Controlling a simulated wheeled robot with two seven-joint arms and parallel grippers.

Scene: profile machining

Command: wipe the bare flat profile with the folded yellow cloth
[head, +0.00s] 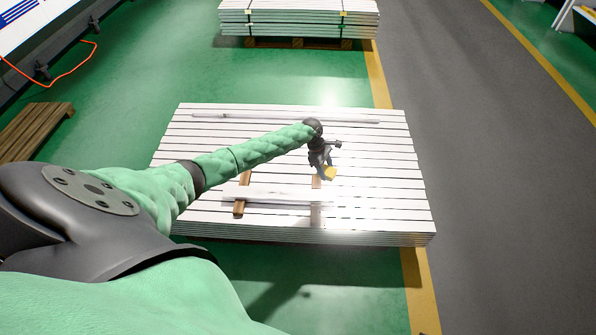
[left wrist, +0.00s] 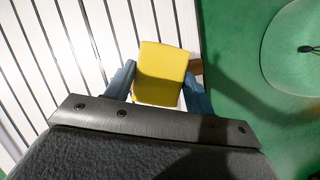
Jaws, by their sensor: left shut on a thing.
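My left gripper (head: 322,162) is shut on the folded yellow cloth (head: 330,173) and holds it over the stack of white profiles. In the left wrist view the cloth (left wrist: 161,68) sits between the two blue fingers. A single flat, pale profile (head: 270,198) lies across two wooden strips on the front part of the stack. The cloth appears near and behind its right half in the head view; I cannot tell whether they touch. My right gripper is in neither view.
The white profile stack (head: 400,180) fills the middle. Another long profile (head: 240,117) lies along its back. Wooden strips (head: 241,195) stick out beneath the front profile. A second stack (head: 300,15) stands behind, and wooden boards (head: 30,132) lie at left.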

